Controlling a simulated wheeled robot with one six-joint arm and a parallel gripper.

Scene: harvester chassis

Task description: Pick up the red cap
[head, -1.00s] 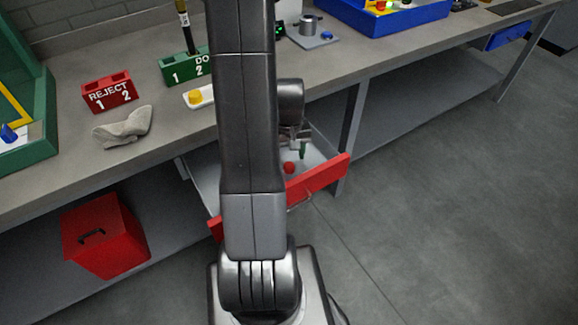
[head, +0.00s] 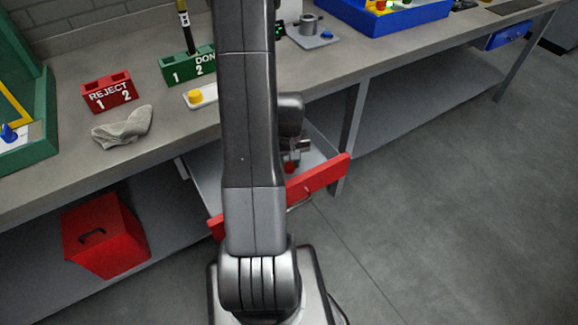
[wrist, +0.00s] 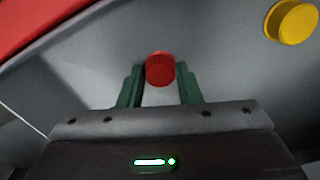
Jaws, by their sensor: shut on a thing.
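The red cap (wrist: 160,69) sits between the green fingertips of my gripper (wrist: 160,78) in the wrist view, and my gripper is shut on it. In the head view the red cap (head: 289,168) shows small, inside the open drawer (head: 318,177) with the red front. My gripper (head: 292,164) reaches down into that drawer, and its fingers are mostly hidden there. I cannot tell whether the cap touches the drawer floor.
A yellow cap (wrist: 292,20) lies in the drawer, apart from my gripper. The bench above holds a red REJECT block (head: 109,92), a green block (head: 181,68), a grey cloth (head: 122,127) and another yellow cap (head: 196,96). A red box (head: 105,236) stands below the bench.

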